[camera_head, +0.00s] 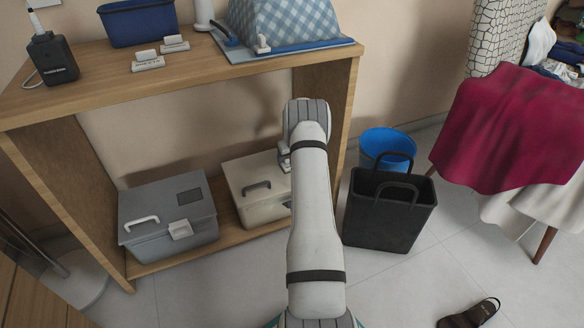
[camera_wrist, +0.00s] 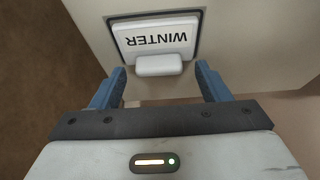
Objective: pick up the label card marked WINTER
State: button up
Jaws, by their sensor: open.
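The white label card marked WINTER (camera_wrist: 152,38) shows at the top of the wrist view, its lettering upside down. It sits in a dark frame on a cream surface. A pale rounded tab (camera_wrist: 158,65) sticks out at the card's near edge. My gripper (camera_wrist: 160,71) is open, with one blue finger on each side of the tab and a gap to both. I cannot tell how far the fingertips are from the card in depth. In the head view my arm hides the card and most of the gripper, in front of the cream box (camera_head: 247,207).
The cream box stands on the lower shelf of a wooden unit (camera_head: 180,90), beside a grey box (camera_head: 165,232). A black bag (camera_head: 388,220) and a blue bin (camera_head: 388,142) stand on the floor to the right. A dark sandal (camera_head: 470,315) lies on the floor.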

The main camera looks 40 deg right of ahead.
jog(key=shift+c, duration=0.4)
jog(key=c, duration=1)
jog(key=shift+o, duration=0.2)
